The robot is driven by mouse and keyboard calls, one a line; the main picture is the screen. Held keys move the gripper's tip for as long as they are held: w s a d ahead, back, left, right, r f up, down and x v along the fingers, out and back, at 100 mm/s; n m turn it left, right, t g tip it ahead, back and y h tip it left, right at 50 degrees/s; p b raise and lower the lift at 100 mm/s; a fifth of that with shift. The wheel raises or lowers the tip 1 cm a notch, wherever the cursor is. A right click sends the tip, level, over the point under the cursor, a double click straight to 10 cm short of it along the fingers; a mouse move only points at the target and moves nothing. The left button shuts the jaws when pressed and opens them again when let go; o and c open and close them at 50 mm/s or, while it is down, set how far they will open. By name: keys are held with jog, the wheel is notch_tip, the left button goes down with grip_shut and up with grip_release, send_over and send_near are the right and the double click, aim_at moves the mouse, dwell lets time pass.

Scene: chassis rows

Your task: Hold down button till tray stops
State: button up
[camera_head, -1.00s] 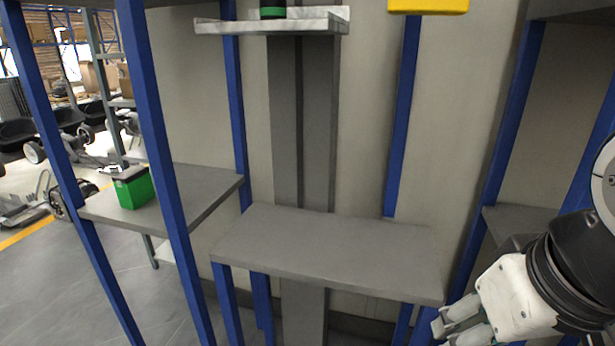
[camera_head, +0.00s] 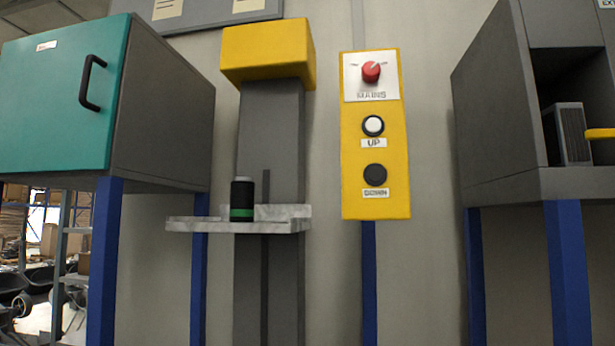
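A yellow control panel (camera_head: 376,205) is mounted on a blue post to the right of the lift. It carries a red MAINS knob (camera_head: 371,71) at the top, a white button (camera_head: 373,125) labelled UP and a dark button (camera_head: 375,174) labelled DOWN. The grey tray (camera_head: 285,226) sits on the lift column (camera_head: 270,130), below its yellow top housing (camera_head: 268,53). A black cylinder with a green band (camera_head: 242,199) stands upright on the tray. My gripper is not in this view, and nothing is seen touching the buttons.
A teal-doored cabinet (camera_head: 60,100) with a black handle stands on blue legs at the left. A grey open box (camera_head: 500,110) on blue legs is at the right. Bare wall lies between the panel and that box.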

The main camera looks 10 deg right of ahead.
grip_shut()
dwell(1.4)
